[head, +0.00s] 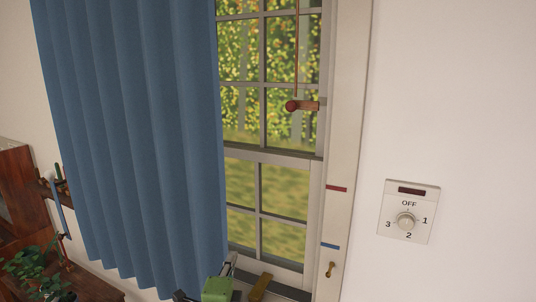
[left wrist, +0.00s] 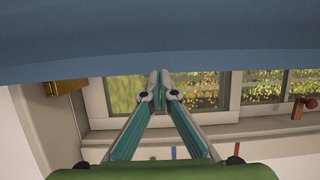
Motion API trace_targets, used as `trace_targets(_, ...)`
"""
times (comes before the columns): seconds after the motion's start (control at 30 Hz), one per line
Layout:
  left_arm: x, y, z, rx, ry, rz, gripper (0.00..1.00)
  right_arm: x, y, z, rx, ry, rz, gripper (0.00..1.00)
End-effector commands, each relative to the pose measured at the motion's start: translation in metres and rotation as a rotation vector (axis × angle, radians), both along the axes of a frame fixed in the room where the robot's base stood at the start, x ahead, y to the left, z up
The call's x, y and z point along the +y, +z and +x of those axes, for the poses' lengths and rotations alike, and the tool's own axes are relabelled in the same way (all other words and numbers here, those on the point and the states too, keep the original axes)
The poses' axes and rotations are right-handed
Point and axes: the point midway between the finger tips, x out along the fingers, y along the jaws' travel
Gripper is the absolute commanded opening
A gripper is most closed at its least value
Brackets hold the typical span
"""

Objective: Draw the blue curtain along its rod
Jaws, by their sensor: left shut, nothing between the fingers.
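The blue curtain (head: 140,130) hangs in folds over the left part of the window, its right edge near the middle of the glass. Its rod is out of view. My left gripper (head: 232,262), with a green body, is low beside the curtain's lower right edge. In the left wrist view the curtain (left wrist: 150,40) spans the top, and the gripper's teal-padded fingers (left wrist: 160,75) meet at their tips, shut and empty. I cannot tell whether they touch the cloth. My right gripper is in neither view.
The window frame (head: 345,150) carries red and blue marks and a small brass hook (head: 330,269). A red-ended wooden handle (head: 303,106) hangs by a cord at the glass. A dial switch (head: 406,220) is on the right wall. A plant (head: 35,270) stands lower left.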

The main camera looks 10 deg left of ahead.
Motion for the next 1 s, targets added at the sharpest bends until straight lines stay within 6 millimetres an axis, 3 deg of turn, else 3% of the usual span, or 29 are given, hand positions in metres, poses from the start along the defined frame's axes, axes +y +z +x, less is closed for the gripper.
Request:
trace_targets(0.23, 0.008, 0.000, 0.003, 0.000, 0.002, 0.004, 0.00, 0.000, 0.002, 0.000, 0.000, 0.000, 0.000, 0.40)
trace_targets(1.0, 0.126, 0.001, 0.041, -0.001, 0.003, 0.003, 0.00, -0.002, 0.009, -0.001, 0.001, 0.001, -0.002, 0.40)
